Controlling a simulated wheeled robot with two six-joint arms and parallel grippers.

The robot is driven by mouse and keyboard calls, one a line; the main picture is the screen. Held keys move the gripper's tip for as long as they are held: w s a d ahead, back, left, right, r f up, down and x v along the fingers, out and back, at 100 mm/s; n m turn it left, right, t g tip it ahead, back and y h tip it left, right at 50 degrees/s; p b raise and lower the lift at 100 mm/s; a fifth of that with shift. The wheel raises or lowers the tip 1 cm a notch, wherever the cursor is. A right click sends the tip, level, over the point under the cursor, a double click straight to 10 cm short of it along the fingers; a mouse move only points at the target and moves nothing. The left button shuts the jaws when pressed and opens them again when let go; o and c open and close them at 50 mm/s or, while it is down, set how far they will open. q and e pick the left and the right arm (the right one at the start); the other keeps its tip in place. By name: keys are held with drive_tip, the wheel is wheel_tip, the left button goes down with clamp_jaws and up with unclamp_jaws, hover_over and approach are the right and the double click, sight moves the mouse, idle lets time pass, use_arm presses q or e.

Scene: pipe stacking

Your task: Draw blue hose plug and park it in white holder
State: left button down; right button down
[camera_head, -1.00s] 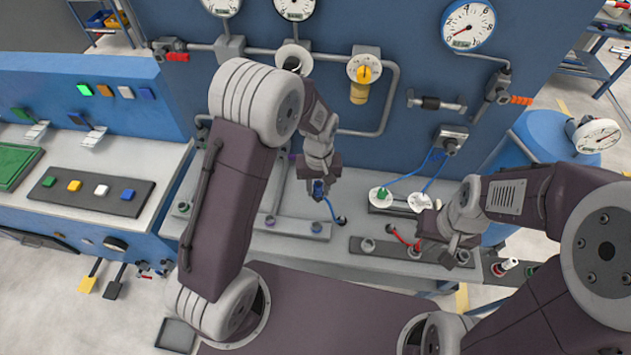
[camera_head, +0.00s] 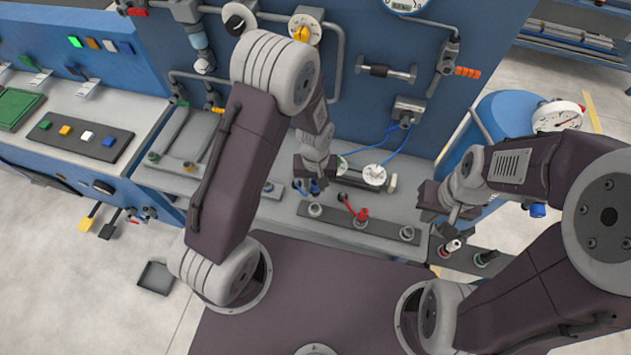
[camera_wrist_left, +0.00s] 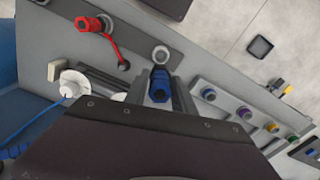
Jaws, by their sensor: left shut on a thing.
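My left gripper (camera_head: 314,188) is shut on the blue hose plug (camera_head: 315,187), just above the bench near the left end of the dark socket rail (camera_head: 385,228). The left wrist view shows the blue plug (camera_wrist_left: 160,90) upright in the jaws, beside an empty grey ring socket (camera_wrist_left: 160,55). The plug's lower end is partly hidden. A white-topped holder (camera_head: 453,246) stands on a dark strip at the right, beside a green one. My right gripper (camera_head: 450,216) hovers above and behind it; its jaws are too small to read.
A red plug (camera_head: 361,214) with a red hose stands in the socket rail. White discs (camera_head: 374,175) with blue hoses lie behind it. In the left wrist view, a grey plate (camera_wrist_left: 235,112) carries several coloured fittings. Pipes and gauges line the blue back panel (camera_head: 400,40).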

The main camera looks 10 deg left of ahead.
use_arm(q)
wheel_tip(320, 180, down, 7)
drive_tip(key=b, duration=0.5)
drive_tip(key=shift+s+a+f+b, duration=0.1)
drive_tip(key=shift+a+f+b, duration=0.1)
drive_tip(key=shift+b, duration=0.2)
drive_tip(key=shift+d+f, duration=0.1)
drive_tip(key=shift+f, duration=0.15)
drive_tip(key=shift+d, duration=0.15)
drive_tip(key=shift+f+b, duration=0.6)
drive_tip(key=shift+f+b, duration=0.7)
drive_tip(key=shift+f, duration=0.3)
drive_tip(key=c, duration=1)
unclamp_jaws()
